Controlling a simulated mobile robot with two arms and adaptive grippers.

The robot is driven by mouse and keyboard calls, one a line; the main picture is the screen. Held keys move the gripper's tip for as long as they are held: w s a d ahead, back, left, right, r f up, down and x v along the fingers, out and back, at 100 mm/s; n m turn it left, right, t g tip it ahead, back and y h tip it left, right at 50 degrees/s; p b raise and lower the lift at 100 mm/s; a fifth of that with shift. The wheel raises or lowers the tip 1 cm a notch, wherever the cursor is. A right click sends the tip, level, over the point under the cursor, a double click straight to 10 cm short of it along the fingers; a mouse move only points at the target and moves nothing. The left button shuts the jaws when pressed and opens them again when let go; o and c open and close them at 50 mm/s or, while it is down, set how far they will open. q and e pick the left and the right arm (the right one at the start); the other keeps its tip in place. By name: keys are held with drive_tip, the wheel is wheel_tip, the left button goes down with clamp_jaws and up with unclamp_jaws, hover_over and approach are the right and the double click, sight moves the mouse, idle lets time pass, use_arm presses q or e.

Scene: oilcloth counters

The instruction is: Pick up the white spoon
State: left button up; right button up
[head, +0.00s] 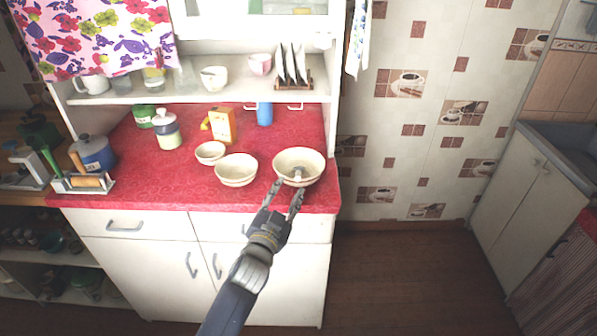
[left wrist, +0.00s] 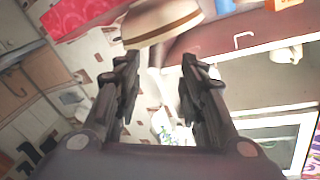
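A small pale object (head: 298,174), which may be the white spoon, shows in the right-hand cream bowl (head: 311,158) on the red counter; its shape is too small to make out. My left gripper (head: 285,187) is at the near side of this bowl in the head view, fingers apart. In the left wrist view the gripper (left wrist: 158,75) is open, and a cream bowl (left wrist: 160,22) with a brown band lies beyond its fingertips. A whitish strip shows between the fingers there; I cannot tell what it is. My right gripper is not in view.
The red counter (head: 130,185) also bears a middle bowl (head: 236,170), a smaller bowl (head: 210,153), a yellow box (head: 222,126), a blue cup (head: 265,113) and a lidded jar (head: 167,130). A shelf with cups and a plate rack (head: 294,85) overhangs the back.

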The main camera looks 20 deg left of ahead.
sight(297, 181)
use_arm(q)
drive_tip(key=w, duration=0.2)
drive_tip(key=w+d+p, duration=0.1)
drive_tip(key=w, duration=0.1)
drive_tip(key=shift+w+r, duration=0.1)
drive_tip(key=shift+w, duration=0.8)
clamp_jaws()
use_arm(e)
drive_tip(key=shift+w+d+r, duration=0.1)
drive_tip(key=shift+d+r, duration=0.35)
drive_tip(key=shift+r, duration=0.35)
